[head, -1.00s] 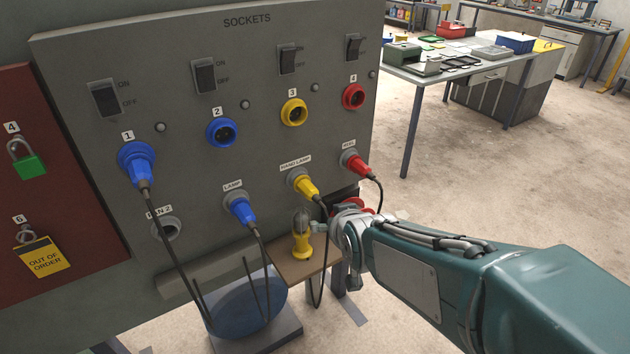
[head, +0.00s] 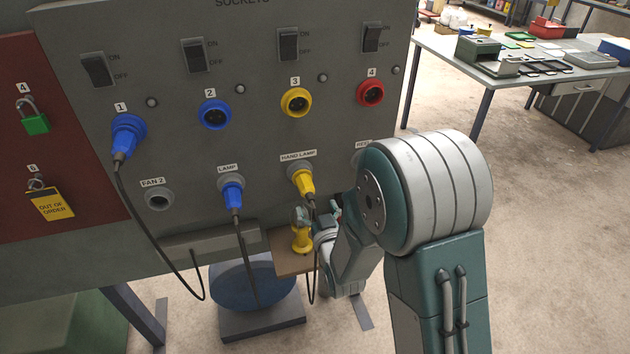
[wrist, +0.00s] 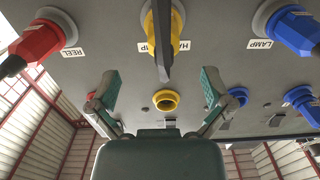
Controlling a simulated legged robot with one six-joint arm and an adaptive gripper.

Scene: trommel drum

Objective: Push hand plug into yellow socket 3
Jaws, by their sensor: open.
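The yellow hand plug (head: 302,184) sits in the holder labelled HAND LAMP, its black cable hanging down. In the wrist view the plug (wrist: 177,27) is at the top, partly behind its dark cable. Yellow socket 3 (head: 296,102) is empty, straight above the plug on the panel; it also shows in the wrist view (wrist: 166,100). My gripper (wrist: 160,88) is open and empty, its green-padded fingers on either side of the cable's line in the picture. In the head view my gripper is below and right of the plug, partly hidden by my arm.
A yellow hand lamp (head: 302,240) stands on a small wooden shelf (head: 284,262) close to my gripper. The blue plug (head: 232,192) in LAMP is left of the hand plug. The red plug (wrist: 36,42) in REEL is on its other side. A cable hangs from socket 1.

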